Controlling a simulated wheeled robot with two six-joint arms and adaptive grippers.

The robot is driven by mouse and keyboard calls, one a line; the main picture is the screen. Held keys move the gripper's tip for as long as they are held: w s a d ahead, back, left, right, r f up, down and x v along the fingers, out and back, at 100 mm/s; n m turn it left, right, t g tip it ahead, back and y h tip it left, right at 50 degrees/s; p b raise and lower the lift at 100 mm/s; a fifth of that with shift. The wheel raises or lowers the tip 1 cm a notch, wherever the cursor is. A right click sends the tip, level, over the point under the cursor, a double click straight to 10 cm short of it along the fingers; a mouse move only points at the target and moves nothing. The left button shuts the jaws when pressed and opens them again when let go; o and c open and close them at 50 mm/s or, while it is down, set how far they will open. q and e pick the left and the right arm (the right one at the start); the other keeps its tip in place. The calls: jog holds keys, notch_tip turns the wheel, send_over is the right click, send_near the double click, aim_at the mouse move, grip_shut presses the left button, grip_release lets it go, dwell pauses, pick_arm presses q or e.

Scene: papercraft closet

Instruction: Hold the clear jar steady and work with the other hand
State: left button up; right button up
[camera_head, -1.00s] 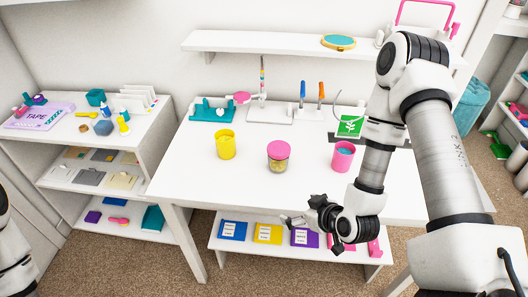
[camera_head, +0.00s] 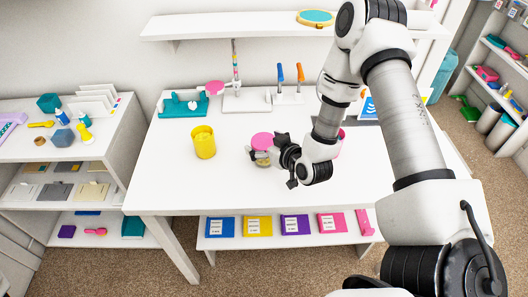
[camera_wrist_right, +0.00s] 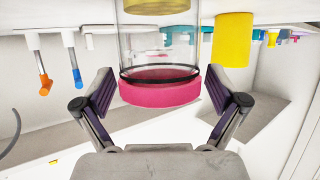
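The clear jar (camera_head: 261,157) has a pink lid (camera_head: 262,140) and yellowish contents. It stands upright on the white table, partly hidden by my right gripper (camera_head: 270,158). In the right wrist view the jar (camera_wrist_right: 158,45) appears upside down, with its pink lid (camera_wrist_right: 160,92) toward me. The fingers of my right gripper (camera_wrist_right: 158,88) are spread on either side of the lid. Gaps show on both sides, so the gripper is open and not clamped on the jar. My left gripper is not in view.
A yellow cup (camera_head: 204,143) stands left of the jar. A pink cup (camera_head: 339,146) is partly hidden behind my right arm. A teal holder (camera_head: 183,106) and a stand with orange and blue-handled tools (camera_head: 288,96) are at the back. The table's front is clear.

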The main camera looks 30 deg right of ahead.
jog(key=shift+s+r, duration=0.1)
jog(key=shift+s, duration=0.05)
jog(key=c, duration=0.9)
jog(key=shift+w+r, duration=0.25)
jog(key=shift+r, duration=0.05)
notch_tip(320, 180, up, 2)
jog(key=shift+r, duration=0.1)
jog(key=s+d+p, duration=0.1)
jog(key=s+p, duration=0.1)
jog(key=s, duration=0.3)
jog(key=s+d+r+p, duration=0.1)
jog(key=s+p, duration=0.2)
jog(key=s, duration=0.2)
jog(key=s+d+r+p, duration=0.1)
jog(key=s+p, duration=0.2)
jog(key=s, duration=0.3)
